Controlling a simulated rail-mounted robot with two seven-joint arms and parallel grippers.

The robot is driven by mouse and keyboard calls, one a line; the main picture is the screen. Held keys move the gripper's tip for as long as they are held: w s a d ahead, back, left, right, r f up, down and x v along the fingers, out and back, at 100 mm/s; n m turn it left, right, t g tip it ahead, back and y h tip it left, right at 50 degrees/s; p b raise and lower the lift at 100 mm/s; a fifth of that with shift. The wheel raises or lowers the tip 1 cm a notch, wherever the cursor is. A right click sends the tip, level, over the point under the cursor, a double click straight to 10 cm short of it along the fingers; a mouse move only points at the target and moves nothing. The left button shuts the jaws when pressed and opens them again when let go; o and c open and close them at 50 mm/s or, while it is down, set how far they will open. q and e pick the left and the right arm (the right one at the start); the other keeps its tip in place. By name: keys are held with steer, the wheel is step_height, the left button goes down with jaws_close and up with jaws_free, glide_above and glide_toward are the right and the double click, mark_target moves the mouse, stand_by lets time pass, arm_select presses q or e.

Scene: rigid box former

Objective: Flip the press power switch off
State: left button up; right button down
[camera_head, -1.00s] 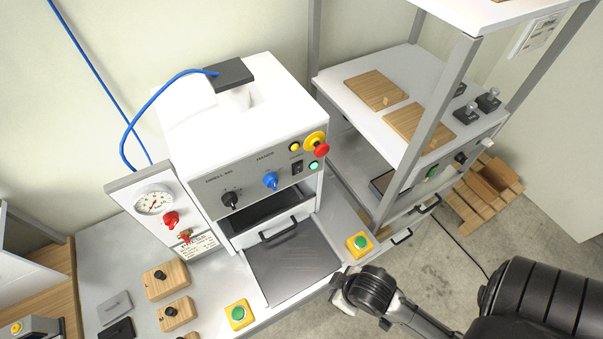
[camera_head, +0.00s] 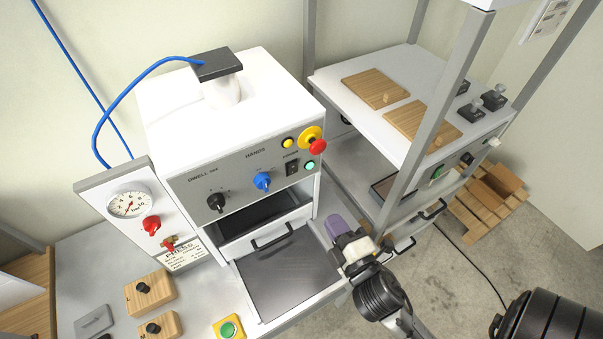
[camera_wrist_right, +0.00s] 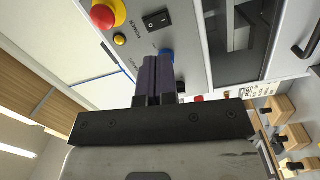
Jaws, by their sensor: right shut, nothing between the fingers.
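The press (camera_head: 240,130) is a white box with a grey front panel. Its power switch (camera_head: 292,167) is a small black rocker at the panel's right, under the label POWER and left of a lit green lamp (camera_head: 310,165). The switch also shows in the right wrist view (camera_wrist_right: 157,20), above and beyond the fingertips. My right gripper (camera_head: 334,228) is shut and empty, below and right of the switch and apart from it. Its purple fingers (camera_wrist_right: 153,75) point toward the panel. Which way the rocker is set is too small to tell. My left gripper is out of view.
A red emergency button on a yellow base (camera_head: 317,146) sits just above the switch. A blue knob (camera_head: 262,181) is left of it. The open drawer tray (camera_head: 290,275) juts out below. A shelf post (camera_head: 440,120) stands to the right.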

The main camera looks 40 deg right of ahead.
mark_target(294, 167)
steer(key=n, duration=0.1)
steer(key=a+r+n+t+y, duration=0.1)
steer(key=n, duration=0.1)
steer(key=shift+w+a+r, duration=0.1)
steer(key=shift+r, duration=0.05)
steer(key=shift+w, duration=0.1)
steer(key=p+x, duration=0.1)
steer(key=x, duration=0.5)
steer(key=p+x, duration=0.2)
steer(key=x, duration=0.4)
steer(key=shift+w+r, duration=0.2)
steer(key=shift+r, duration=0.05)
steer(key=shift+w, duration=0.7)
steer(key=shift+d+p, duration=0.25)
steer(key=shift+p, duration=0.1)
